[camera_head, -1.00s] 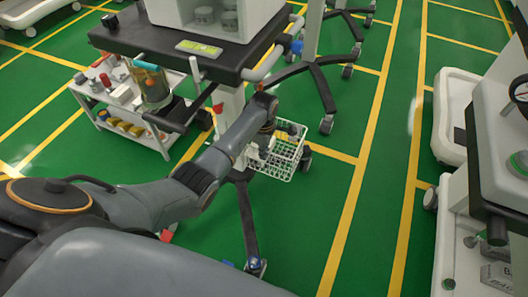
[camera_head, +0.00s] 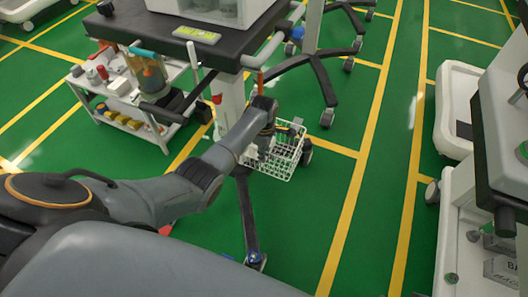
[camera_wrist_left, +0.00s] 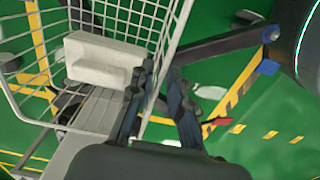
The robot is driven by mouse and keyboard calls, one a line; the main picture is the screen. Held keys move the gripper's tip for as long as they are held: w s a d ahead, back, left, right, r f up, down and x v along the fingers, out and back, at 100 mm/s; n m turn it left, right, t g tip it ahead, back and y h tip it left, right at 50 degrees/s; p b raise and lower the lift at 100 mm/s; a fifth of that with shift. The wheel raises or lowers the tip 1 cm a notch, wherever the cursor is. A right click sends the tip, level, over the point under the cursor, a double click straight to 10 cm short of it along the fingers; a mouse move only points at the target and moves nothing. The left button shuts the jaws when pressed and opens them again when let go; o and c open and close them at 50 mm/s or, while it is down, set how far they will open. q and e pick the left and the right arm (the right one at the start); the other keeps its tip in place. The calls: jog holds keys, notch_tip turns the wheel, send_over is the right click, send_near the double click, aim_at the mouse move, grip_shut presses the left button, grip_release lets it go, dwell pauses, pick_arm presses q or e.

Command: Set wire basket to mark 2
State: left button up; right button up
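The white wire basket (camera_head: 284,168) hangs low beside the dark-topped cart's pole in the head view. In the left wrist view its wire wall (camera_wrist_left: 45,60) fills the upper left, with a white block-shaped piece (camera_wrist_left: 98,60) at it. My left gripper (camera_wrist_left: 158,95) is beside the basket's near edge, its two dark fingers apart, with a basket wire running down near them. Whether the fingers touch the wire is unclear. In the head view the left gripper (camera_head: 266,145) is partly hidden by its own wrist. My right gripper is out of view. No readable mark 2 shows.
The cart's dark top (camera_head: 150,35) overhangs the basket, with a canister (camera_head: 148,75) on its side. A low white shelf trolley (camera_head: 120,110) stands at left. Cart legs and casters (camera_head: 328,117) spread over the green floor. Another cart (camera_head: 490,130) stands at right; the aisle between is clear.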

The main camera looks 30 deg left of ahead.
pick_arm(q)
jog(key=shift+r, duration=0.15)
notch_tip(320, 180, up, 12)
dwell(0.7)
